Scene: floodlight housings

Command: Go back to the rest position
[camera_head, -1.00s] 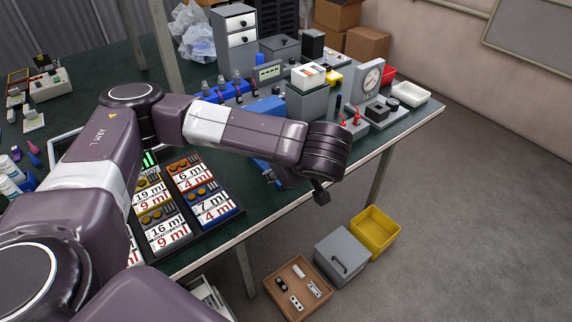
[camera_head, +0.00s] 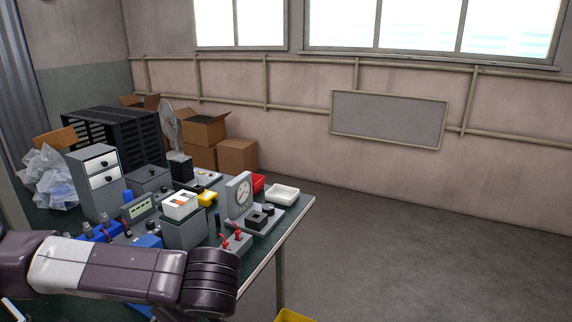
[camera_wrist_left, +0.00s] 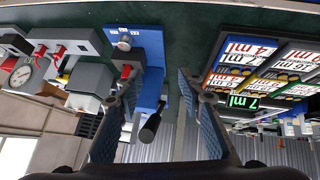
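My left arm (camera_head: 110,268) reaches in from the lower left of the head view, over the green workbench (camera_head: 268,262). Its wrist is near the bench's front edge, and its fingers are out of sight there. In the left wrist view my left gripper (camera_wrist_left: 158,88) is open, its two fingers wide apart and nothing held. A blue fixture (camera_wrist_left: 150,52) with a black-handled clamp shows beyond and between the fingers; the distance is hard to tell. My right gripper is in neither view.
A dial gauge stand (camera_head: 239,194), a grey block (camera_head: 185,232), a white tray (camera_head: 282,194) and a drawer unit (camera_head: 97,180) crowd the bench. A yellow bin (camera_head: 292,316) is on the floor. Open floor (camera_head: 420,250) lies right.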

